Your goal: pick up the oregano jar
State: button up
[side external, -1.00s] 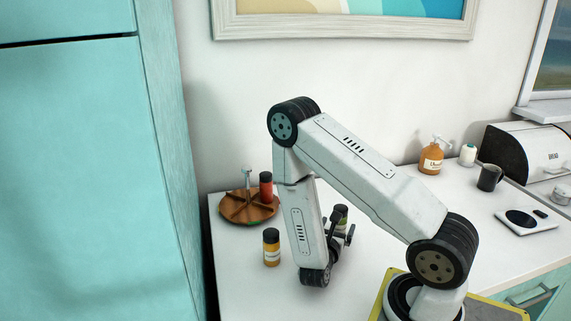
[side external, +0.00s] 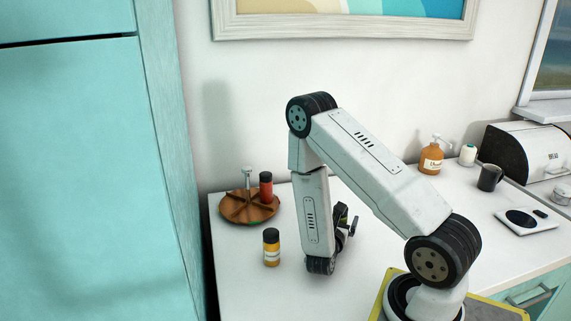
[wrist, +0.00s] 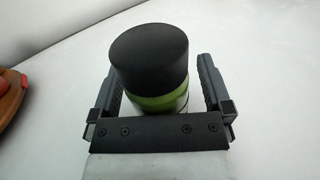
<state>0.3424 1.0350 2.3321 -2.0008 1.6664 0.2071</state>
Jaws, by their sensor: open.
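A jar (wrist: 150,58) with a black lid and green contents stands upright in the wrist view; its label is not readable, so I cannot confirm it is the oregano. My gripper (wrist: 158,80) is open, with one finger on each side of the jar and a visible gap at the right finger. In the side external view my gripper (side external: 346,224) is low over the counter, behind my forearm. The green jar is mostly hidden there by my arm and gripper.
A yellow jar (side external: 271,248) stands on the counter, left of my arm. A divided wooden turntable (side external: 236,214) holds a red jar (side external: 265,187). A soap bottle (side external: 431,160), dark mug (side external: 489,178) and scale (side external: 526,221) stand at the right. Counter in front is clear.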

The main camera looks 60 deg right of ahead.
jog(key=shift+c, duration=0.2)
grip_shut()
jog(key=shift+r, duration=0.2)
jog(key=shift+r, duration=4.8)
